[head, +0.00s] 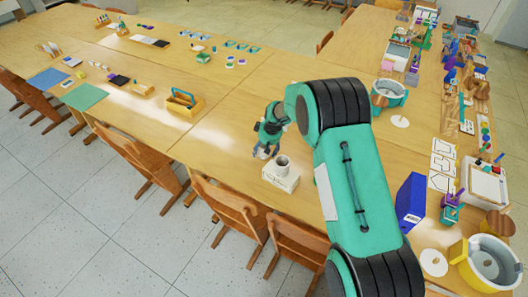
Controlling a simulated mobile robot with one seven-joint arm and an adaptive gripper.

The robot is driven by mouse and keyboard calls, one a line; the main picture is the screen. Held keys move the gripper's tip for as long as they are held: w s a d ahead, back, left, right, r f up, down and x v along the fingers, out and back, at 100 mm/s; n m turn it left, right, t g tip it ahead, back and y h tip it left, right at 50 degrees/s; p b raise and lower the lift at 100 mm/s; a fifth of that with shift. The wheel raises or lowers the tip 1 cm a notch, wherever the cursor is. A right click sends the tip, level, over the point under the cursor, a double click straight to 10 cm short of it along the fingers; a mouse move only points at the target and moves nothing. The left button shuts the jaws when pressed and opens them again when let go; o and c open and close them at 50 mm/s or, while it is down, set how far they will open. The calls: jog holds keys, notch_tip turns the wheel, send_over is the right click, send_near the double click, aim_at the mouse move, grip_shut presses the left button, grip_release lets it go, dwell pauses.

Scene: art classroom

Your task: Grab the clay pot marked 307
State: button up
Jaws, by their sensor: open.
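A small grey pot (282,164) stands upright on a pale box-like block (282,180) near the front edge of the table. Any number on the pot or block is too small to read. My gripper (262,154) is open and empty, just left of the pot and apart from it in the picture. It hangs low over the table with its fingers pointing down. My arm comes in from the lower right and covers the table just right of the pot.
The wooden table (225,147) around the pot is mostly clear. A yellow tool caddy (184,106) stands to the left. A blue binder (410,200) and a teal pottery wheel (389,92) stand to the right. Chairs (228,207) line the front edge.

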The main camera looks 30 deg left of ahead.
jog(key=shift+c, duration=0.6)
jog(key=c, duration=1.1)
jog(key=shift+o, duration=0.2)
jog(key=shift+r, duration=0.1)
notch_tip(320, 180, up, 10)
jog(key=p, duration=0.1)
jog(key=shift+p, duration=0.4)
